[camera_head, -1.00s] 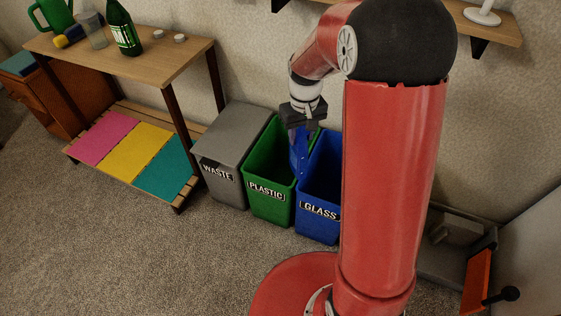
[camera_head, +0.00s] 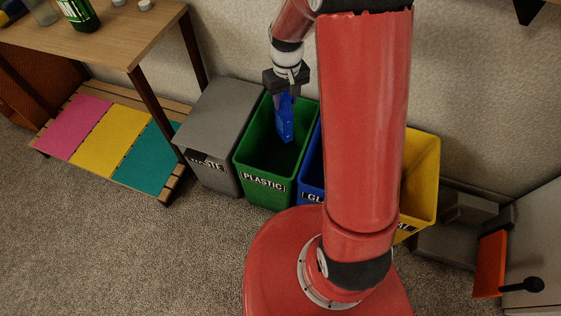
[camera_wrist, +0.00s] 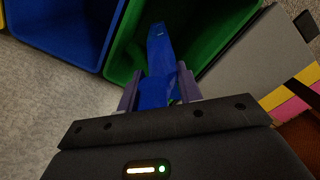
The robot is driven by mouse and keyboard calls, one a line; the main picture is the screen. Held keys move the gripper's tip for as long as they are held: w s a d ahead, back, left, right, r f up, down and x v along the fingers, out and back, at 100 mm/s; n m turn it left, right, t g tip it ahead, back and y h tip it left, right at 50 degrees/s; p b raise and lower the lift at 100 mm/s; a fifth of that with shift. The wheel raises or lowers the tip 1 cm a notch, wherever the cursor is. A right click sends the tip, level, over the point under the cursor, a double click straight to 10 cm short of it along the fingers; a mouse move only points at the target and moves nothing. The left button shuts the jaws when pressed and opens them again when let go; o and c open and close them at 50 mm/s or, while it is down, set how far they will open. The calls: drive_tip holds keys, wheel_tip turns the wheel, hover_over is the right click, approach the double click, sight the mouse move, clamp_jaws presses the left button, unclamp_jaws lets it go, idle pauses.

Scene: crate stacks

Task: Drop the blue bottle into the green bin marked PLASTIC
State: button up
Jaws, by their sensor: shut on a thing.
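My gripper (camera_head: 287,92) is shut on the blue bottle (camera_head: 284,122), which hangs down below the fingers. In the head view the bottle shows against the inside of the green bin (camera_head: 243,158) marked PLASTIC, over its opening. In the wrist view the bottle (camera_wrist: 158,55) points away from my gripper (camera_wrist: 160,90), with the green bin's wall (camera_wrist: 203,28) behind it. How deep the bottle's lower end reaches relative to the rim I cannot tell.
The grey WASTE bin (camera_head: 213,125) stands left of the green bin. The blue bin (camera_head: 312,175) stands right of it, partly hidden by my arm. A yellow bin (camera_head: 423,170) is farther right. A wooden table (camera_head: 120,40) is at the left.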

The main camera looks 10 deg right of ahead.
wheel_tip(320, 180, down, 4)
drive_tip(key=b, duration=0.2)
drive_tip(key=shift+f+b, duration=0.25)
drive_tip(key=shift+b, duration=0.1)
